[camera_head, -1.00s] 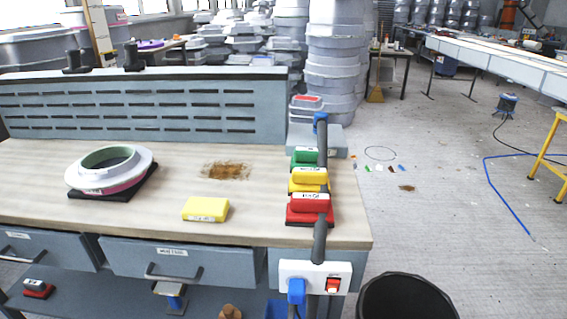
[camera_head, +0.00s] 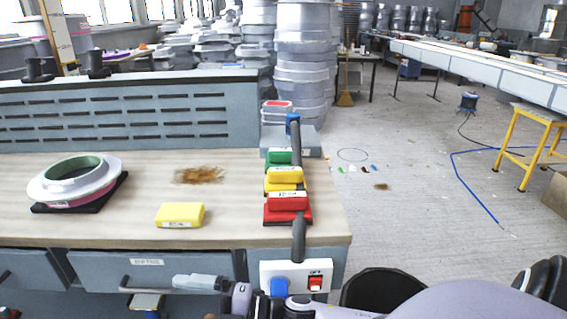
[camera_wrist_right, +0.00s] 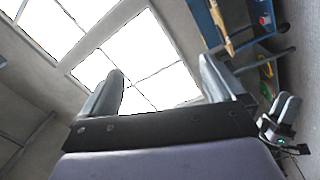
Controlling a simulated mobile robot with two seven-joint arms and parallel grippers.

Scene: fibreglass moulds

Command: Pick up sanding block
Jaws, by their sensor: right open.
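A yellow block (camera_head: 180,215) lies flat on the wooden tabletop, near its front edge. Green (camera_head: 280,157), yellow (camera_head: 284,178) and red (camera_head: 288,202) handled blocks stand in a row near the table's right edge. I cannot tell for certain which of these is the sanding block. My right gripper (camera_head: 190,282) is in front of the table's drawers, low in the head view and apart from all the blocks. In the right wrist view its two fingers (camera_wrist_right: 162,75) are spread with nothing between them. My left gripper is out of view.
A white ring-shaped mould (camera_head: 75,182) sits on a dark pad at the table's left. A grey hose (camera_head: 298,195) runs beside the handled blocks. A switch box (camera_head: 296,274) is on the table front, with a black bin (camera_head: 382,290) to its right.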

